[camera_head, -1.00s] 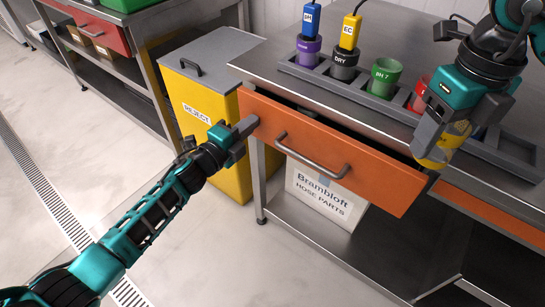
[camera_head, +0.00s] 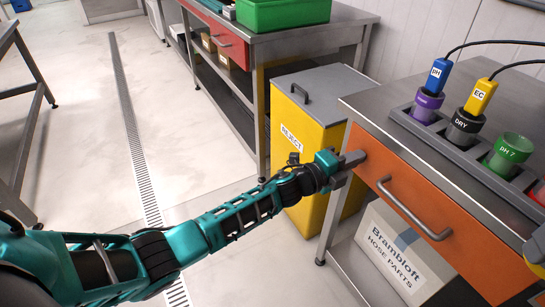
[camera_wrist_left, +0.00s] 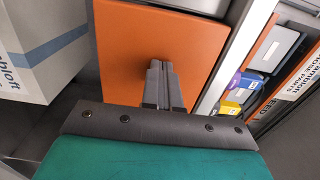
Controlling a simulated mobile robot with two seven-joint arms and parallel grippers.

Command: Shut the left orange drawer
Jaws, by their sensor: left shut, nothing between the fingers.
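The left orange drawer (camera_head: 405,195) is under the right-hand steel bench. Its front sits close under the bench top edge, with no dark gap showing above it in the head view. Its bar handle (camera_head: 412,210) crosses the middle. My left gripper (camera_head: 354,159) is shut and empty, its tips at the drawer front near its left end, left of the handle. In the left wrist view the shut fingers (camera_wrist_left: 164,85) point at the orange face (camera_wrist_left: 158,40) and appear to touch it.
A yellow reject bin (camera_head: 300,135) with a grey lid stands just left of the bench. A carton (camera_head: 400,250) is under the drawer. A rack (camera_head: 455,140) with probes and coloured cups is on top. Another bench has a green crate (camera_head: 283,14). Floor at left is open.

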